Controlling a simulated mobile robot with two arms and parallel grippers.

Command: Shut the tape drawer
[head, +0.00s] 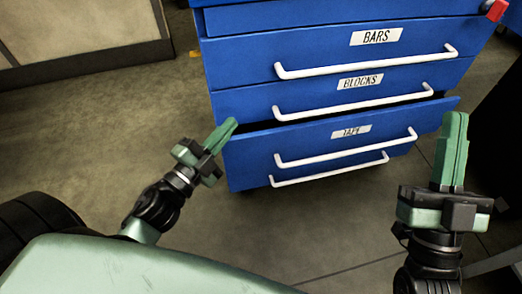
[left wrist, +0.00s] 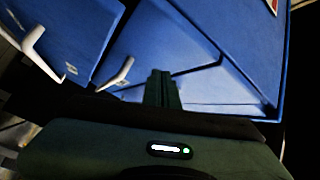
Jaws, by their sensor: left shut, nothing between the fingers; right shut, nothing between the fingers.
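The tape drawer (head: 300,143), blue with a TAPE label and a white bar handle (head: 345,149), stands partly open. Its front sticks out from the cabinet and a dark gap shows above its top edge. My left gripper (head: 234,122) is shut and empty, with its tips at the left end of the drawer front; I cannot tell whether they touch it. In the left wrist view its closed fingers (left wrist: 163,88) lie before blue panels. My right gripper (head: 456,116) is shut and empty, pointing up near the drawer's right end.
The BARS drawer (head: 330,54) and BLOCKS drawer (head: 310,91) above look closed. Another white handle (head: 330,172) shows below the tape drawer. A red object (head: 494,10) is at the cabinet's top right. Bare floor (head: 110,125) lies left of the cabinet.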

